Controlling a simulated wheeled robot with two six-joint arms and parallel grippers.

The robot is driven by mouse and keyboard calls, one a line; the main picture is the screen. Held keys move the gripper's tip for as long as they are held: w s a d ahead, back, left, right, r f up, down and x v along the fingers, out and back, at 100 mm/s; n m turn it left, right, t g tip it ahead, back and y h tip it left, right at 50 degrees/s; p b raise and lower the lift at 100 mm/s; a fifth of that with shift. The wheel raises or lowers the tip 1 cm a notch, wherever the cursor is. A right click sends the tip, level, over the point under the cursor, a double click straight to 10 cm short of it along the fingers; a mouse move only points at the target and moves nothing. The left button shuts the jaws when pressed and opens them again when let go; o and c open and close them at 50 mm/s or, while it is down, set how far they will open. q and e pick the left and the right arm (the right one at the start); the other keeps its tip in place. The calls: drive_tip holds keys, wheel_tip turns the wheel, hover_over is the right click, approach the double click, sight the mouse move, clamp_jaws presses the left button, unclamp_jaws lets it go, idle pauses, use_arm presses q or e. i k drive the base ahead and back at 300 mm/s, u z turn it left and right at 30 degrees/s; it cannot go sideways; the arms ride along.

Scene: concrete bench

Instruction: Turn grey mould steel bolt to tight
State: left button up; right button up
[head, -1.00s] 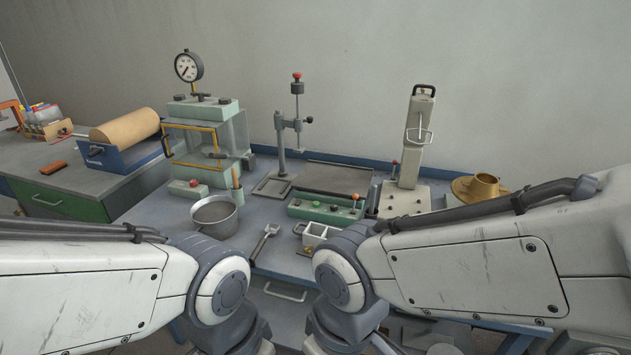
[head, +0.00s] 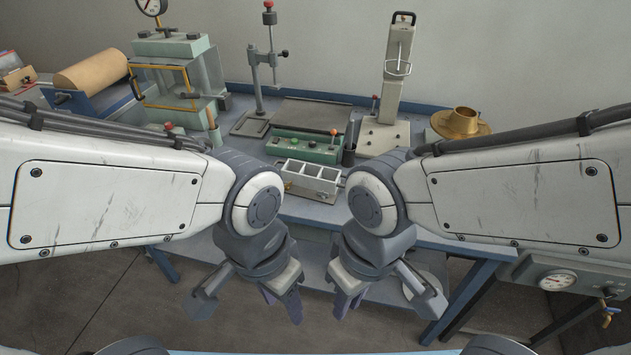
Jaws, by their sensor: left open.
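A pale grey steel mould (head: 312,170) with several open compartments sits near the front edge of the bench, between my two arms in the head view. A small brassy part shows at its near left side, close to my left arm; I cannot make out the bolt clearly. My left gripper (head: 282,302) is open and empty, pointing down in front of the bench and below the mould. My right gripper (head: 348,305) points down beside it, also clear of the mould, with nothing seen in it; its jaw opening is unclear.
A press with a gauge (head: 180,65), a drill-like stand (head: 273,75), a tall lever device (head: 392,90) and a brass funnel (head: 462,122) stand further back. A lower shelf (head: 318,265) lies beyond the grippers.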

sight(306, 179)
drive_tip(key=u, duration=0.5)
drive_tip(key=k, duration=1)
drive_tip(key=z, duration=0.45)
drive_tip(key=i, duration=1.4)
drive_tip(key=u, duration=0.6)
